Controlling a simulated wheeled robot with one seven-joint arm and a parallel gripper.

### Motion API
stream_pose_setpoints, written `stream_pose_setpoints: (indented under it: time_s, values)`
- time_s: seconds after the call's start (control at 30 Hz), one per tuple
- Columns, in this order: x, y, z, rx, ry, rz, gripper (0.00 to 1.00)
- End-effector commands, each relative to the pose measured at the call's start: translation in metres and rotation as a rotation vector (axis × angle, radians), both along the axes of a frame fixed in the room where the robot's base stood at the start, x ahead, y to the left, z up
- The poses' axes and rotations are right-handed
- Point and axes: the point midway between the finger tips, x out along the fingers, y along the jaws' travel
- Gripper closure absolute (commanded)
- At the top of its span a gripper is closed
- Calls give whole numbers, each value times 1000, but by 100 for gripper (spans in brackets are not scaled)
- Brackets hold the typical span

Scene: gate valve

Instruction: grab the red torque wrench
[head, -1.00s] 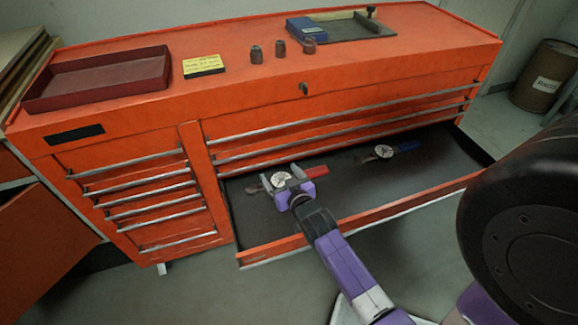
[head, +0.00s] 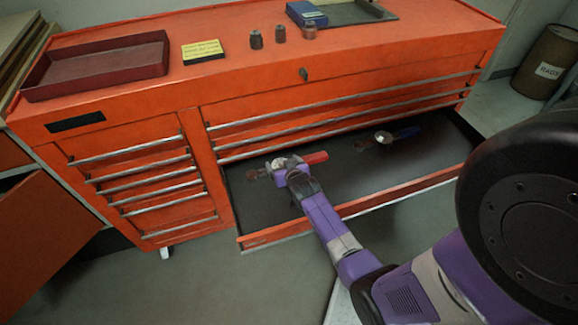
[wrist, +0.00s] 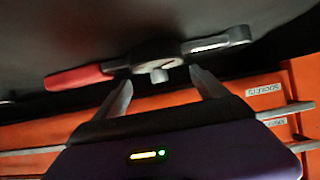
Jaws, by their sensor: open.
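The red torque wrench lies in the open drawer (head: 362,178), with its red handle (head: 315,158) to the right and its dark head to the left. In the wrist view the wrench (wrist: 150,58) lies across the top, red handle at left. My gripper (head: 280,165) is over the wrench's round dial part in the head view and hides some of it. In the wrist view my gripper (wrist: 160,88) is open, its two fingertips on either side of the dial's small knob. I cannot tell whether the fingers touch the wrench.
The drawer's front edge (head: 400,190) runs below my arm. Sockets (head: 256,39), a yellow note (head: 203,51) and a dark red tray (head: 100,68) sit on the chest top.

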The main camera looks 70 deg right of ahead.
Motion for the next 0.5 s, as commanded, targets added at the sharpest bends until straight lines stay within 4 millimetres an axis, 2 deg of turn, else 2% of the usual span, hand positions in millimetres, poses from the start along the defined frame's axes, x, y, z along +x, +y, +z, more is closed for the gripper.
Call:
stream_pose_setpoints:
  time_s: [0.13,0.43,0.5]
  values:
    - [9,-11,-8,0,0,-1,17]
    - [11,-13,-9,0,0,0,17]
    - [11,-12,-9,0,0,0,31]
